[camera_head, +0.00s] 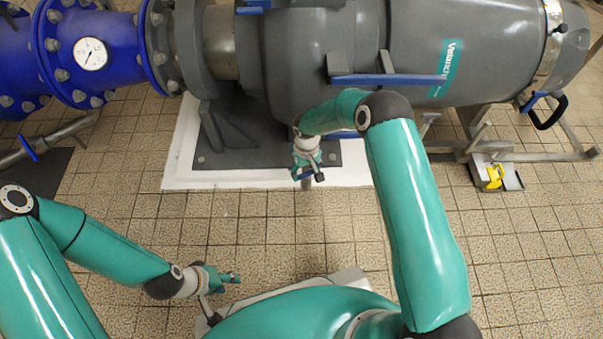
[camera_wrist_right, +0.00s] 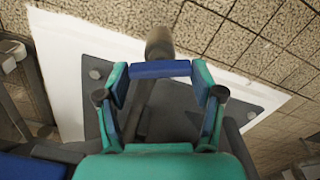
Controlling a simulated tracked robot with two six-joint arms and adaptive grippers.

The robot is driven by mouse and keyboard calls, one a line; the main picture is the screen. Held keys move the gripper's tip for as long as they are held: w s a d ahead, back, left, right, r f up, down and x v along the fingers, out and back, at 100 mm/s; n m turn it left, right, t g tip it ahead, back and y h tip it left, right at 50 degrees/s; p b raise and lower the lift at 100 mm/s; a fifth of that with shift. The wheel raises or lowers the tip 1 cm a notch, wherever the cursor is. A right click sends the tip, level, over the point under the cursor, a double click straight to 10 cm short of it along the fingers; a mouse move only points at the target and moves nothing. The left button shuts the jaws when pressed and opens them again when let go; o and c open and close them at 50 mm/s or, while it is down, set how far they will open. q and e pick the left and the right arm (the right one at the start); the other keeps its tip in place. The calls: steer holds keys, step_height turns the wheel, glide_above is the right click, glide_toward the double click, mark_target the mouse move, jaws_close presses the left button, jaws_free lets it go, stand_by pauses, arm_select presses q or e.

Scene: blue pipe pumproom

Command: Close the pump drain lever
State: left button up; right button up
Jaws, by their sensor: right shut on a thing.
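The pump drain lever (camera_wrist_right: 160,69) is a short blue bar in the right wrist view. It spans the gap between the two fingertips of my right gripper (camera_wrist_right: 161,73), which is shut on it. A grey drain pipe end (camera_wrist_right: 159,43) shows just beyond the lever. In the head view my right gripper (camera_head: 307,172) is low in front of the grey pump (camera_head: 310,50), at the front edge of its base, and largely covers the lever. My left gripper (camera_head: 228,279) is empty above the floor at lower left, its fingers apart.
A white plinth (camera_head: 180,165) lies under the pump's dark base plate. Blue pipework with a round gauge (camera_head: 91,54) is at upper left. A metal frame and a yellow item (camera_head: 494,176) stand at the right. The tiled floor in front is mostly clear.

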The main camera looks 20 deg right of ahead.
steer(key=shift+w+d+r+m+b, duration=0.1)
steer(key=shift+m+b, duration=0.35)
steer(key=shift+m, duration=0.65)
steer(key=shift+w+d+r+m+b, duration=0.1)
steer(key=shift+m+b, duration=0.35)
steer(key=shift+m, duration=0.65)
steer(key=shift+a, duration=0.1)
steer(key=o, duration=1.1)
steer(key=shift+s, duration=0.1)
steer(key=shift+o, duration=0.2)
steer(key=shift+f, duration=0.1)
step_height(320, 180, up, 12)
